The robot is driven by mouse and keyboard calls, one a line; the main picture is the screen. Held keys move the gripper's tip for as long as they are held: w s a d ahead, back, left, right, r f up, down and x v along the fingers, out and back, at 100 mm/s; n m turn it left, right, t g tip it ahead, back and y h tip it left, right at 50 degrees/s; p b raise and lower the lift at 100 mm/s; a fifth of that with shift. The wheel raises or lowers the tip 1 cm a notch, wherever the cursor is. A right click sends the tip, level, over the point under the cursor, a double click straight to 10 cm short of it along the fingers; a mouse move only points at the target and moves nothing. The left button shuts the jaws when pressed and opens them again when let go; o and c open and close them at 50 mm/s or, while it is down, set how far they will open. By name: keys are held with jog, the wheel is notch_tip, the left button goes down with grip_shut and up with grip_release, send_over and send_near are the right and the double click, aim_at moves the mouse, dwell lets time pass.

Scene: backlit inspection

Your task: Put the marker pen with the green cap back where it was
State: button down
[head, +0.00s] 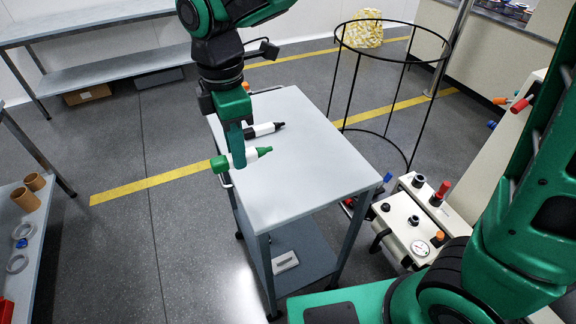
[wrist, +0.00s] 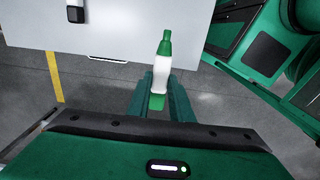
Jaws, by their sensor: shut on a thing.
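The green-capped marker pen (head: 251,156) has a white body with green at both ends. My gripper (head: 237,163) points down at the left edge of the table (head: 310,165) and is shut on this pen. In the wrist view the pen (wrist: 162,72) lies between the two green fingers (wrist: 160,98), one end over the tabletop and the other past its edge. I cannot tell whether the pen touches the table. A second marker pen, white with black ends (head: 264,130), lies on the table behind it; its black end (wrist: 75,14) shows in the wrist view.
The table's right and front parts are bare. A black wire hoop frame (head: 391,45) stands behind right. A cream control box (head: 412,222) stands to the right.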

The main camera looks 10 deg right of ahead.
jog(key=shift+d, duration=0.1)
send_over(284, 171)
notch_tip(284, 171, down, 7)
jog(key=shift+r, duration=0.1)
jog(key=shift+f, duration=1.95)
jog(key=c, duration=1.6)
grip_release()
jog(key=shift+f, duration=0.2)
jog(key=r, duration=0.7)
jog(key=d+r, duration=0.1)
jog(key=r, duration=0.3)
jog(key=shift+w, duration=0.15)
